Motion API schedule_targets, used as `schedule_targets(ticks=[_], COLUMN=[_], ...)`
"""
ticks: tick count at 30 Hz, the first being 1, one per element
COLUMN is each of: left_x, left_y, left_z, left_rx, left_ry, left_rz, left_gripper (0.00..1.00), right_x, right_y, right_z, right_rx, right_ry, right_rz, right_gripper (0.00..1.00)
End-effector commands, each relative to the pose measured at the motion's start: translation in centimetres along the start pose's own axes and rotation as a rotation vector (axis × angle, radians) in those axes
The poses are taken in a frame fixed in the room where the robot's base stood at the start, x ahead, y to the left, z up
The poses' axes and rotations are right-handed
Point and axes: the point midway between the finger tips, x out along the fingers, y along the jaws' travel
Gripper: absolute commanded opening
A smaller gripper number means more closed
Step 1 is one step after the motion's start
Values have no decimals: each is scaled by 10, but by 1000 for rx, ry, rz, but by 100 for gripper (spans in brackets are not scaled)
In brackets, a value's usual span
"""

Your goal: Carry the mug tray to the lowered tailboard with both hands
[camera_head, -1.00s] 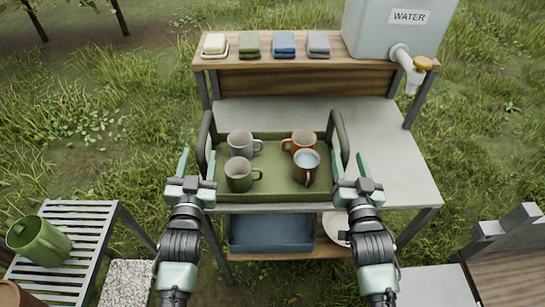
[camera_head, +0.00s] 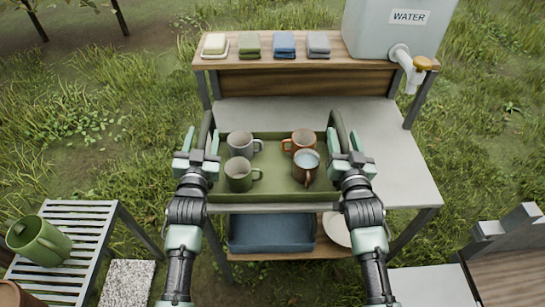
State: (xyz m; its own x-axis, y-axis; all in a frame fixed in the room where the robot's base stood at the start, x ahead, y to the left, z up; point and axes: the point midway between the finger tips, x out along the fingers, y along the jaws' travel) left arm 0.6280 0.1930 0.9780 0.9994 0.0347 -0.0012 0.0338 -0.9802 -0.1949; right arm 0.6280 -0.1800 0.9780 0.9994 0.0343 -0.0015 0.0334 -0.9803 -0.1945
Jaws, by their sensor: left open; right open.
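The green mug tray (camera_head: 272,194) rests on the grey table top, with a raised handle at its left and right ends. It holds a grey mug (camera_head: 239,144), a green mug (camera_head: 238,175), an orange-brown mug (camera_head: 299,141) and a brown mug with pale liquid (camera_head: 306,166). My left gripper (camera_head: 199,150) is open at the left handle (camera_head: 206,128). My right gripper (camera_head: 345,150) is open at the right handle (camera_head: 340,130). The fingers seem to stand on either side of the handles; contact is unclear. A wooden edge at lower right (camera_head: 512,270) may be the tailboard.
A slatted bench (camera_head: 80,222) with a green jug (camera_head: 40,240) stands at lower left. The table top (camera_head: 395,165) is clear to the right. A blue bin (camera_head: 270,232) sits below.

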Motion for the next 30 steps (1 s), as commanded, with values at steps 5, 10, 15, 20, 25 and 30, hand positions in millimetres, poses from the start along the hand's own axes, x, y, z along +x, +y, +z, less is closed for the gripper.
schedule_targets(ticks=[5,10,15,20,25,30], left_x=[3,3,3,3,3,3], left_y=[0,0,0,0,0,0], left_z=[0,0,0,0,0,0], left_rx=[0,0,0,1,1,1], left_ry=[0,0,0,0,0,0], left_rz=[0,0,0,0,0,0], left_gripper=[49,47,0,0,0,0], right_x=[3,3,3,3,3,3], right_y=[0,0,0,0,0,0], right_z=[0,0,0,0,0,0], right_rx=[1,1,1,1,1,2], right_ry=[1,0,0,0,0,0], right_rz=[0,0,0,0,1,1], right_gripper=[50,48,0,0,0,0])
